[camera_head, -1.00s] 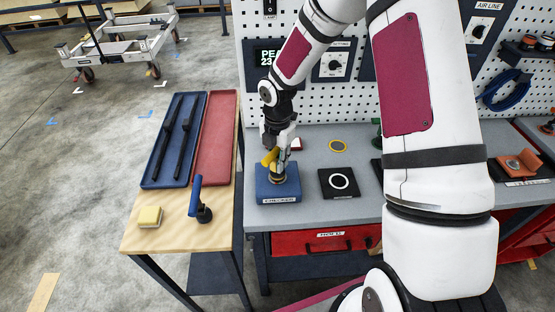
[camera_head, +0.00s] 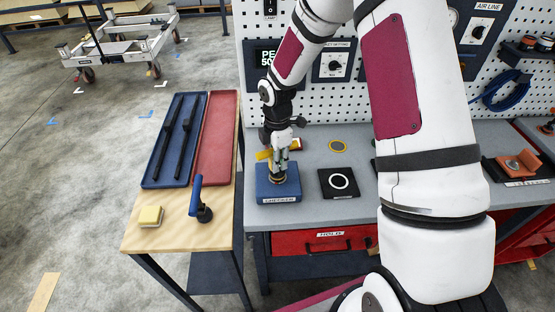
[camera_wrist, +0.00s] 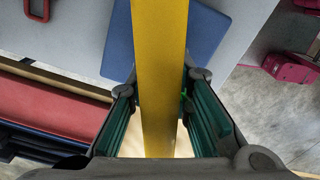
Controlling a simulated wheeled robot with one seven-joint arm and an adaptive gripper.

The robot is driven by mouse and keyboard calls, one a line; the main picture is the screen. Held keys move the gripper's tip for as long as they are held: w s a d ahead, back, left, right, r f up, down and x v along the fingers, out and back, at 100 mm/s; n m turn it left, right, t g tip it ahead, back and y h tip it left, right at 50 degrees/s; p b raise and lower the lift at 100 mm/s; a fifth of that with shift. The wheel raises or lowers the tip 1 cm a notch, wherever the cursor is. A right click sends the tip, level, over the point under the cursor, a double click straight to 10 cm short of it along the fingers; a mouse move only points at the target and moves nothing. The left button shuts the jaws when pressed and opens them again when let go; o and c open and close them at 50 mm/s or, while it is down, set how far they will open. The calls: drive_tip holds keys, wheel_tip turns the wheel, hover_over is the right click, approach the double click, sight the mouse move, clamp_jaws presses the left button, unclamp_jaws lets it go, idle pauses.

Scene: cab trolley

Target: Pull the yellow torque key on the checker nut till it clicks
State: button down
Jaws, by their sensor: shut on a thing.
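The yellow torque key (camera_head: 264,155) sits on top of the checker (camera_head: 278,186), a blue block with a nut fitting (camera_head: 278,178) at the left end of the grey bench. My gripper (camera_head: 281,163) is shut on the key just above the checker. In the wrist view the yellow key (camera_wrist: 160,60) runs from top to bottom between the green-padded fingers of my gripper (camera_wrist: 160,110). Part of the blue checker (camera_wrist: 205,35) shows behind it. The nut itself is mostly hidden under the gripper.
A wooden side table holds blue (camera_head: 150,180) and red (camera_head: 215,160) trays, a yellow sponge (camera_head: 150,216) and a blue-handled tool (camera_head: 196,195). A black pad with a white ring (camera_head: 339,182) lies right of the checker. The peak display (camera_head: 266,56) is partly hidden by my arm.

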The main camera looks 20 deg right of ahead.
drive_tip(key=shift+r+p, duration=0.75)
drive_tip(key=shift+r, duration=3)
drive_tip(key=shift+w+f+m, duration=0.25)
drive_tip(key=shift+w+m, duration=0.15)
drive_tip(key=shift+m, duration=0.1)
drive_tip(key=w+f+m+b, duration=0.5)
drive_tip(key=w+m, duration=0.4)
drive_tip(key=m, duration=0.9)
drive_tip(key=shift+w+f, duration=0.15)
drive_tip(key=shift+f, duration=0.15)
